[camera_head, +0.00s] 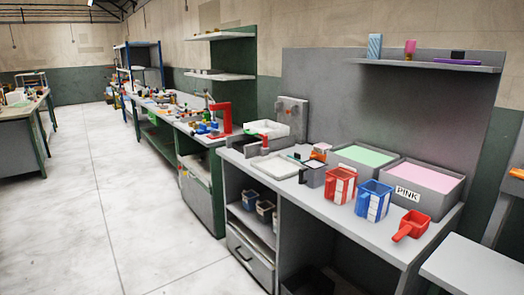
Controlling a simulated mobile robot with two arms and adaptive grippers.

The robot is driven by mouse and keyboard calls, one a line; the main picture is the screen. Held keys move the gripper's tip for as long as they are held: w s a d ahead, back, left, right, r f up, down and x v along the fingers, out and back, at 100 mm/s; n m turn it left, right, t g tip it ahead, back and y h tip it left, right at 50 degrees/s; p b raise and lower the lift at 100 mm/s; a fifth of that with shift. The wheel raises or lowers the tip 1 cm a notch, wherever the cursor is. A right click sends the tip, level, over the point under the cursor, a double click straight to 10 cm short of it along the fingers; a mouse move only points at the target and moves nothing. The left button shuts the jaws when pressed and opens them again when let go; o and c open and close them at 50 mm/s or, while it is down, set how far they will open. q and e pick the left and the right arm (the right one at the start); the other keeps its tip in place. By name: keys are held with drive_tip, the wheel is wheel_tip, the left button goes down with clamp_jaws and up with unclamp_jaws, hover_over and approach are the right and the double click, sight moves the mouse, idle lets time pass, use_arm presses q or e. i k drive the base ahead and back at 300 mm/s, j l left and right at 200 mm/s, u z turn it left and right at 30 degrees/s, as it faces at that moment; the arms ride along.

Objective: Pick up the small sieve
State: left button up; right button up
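I cannot make out a small sieve for certain. A red scoop-like tool with a handle (410,227) lies near the right end of the grey workbench (345,222); its inside is too small to tell. A blue measuring cup (373,201) stands right of the red one. Neither of my grippers shows in this view.
A bin of green material (341,168) and a bin of pink material labelled PINK (444,178) stand behind the cups. A white tray (277,167) lies at the bench's left. A shelf (424,66) hangs above. The floor (150,215) is clear.

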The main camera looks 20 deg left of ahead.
sight(318, 150)
drive_tip(key=u, duration=0.2)
drive_tip(key=z, duration=0.45)
drive_tip(key=i+j+z, duration=0.5)
drive_tip(key=j, duration=0.2)
drive_tip(key=i+j+z, duration=0.1)
drive_tip(key=j+z, duration=0.2)
drive_tip(key=j, duration=0.1)
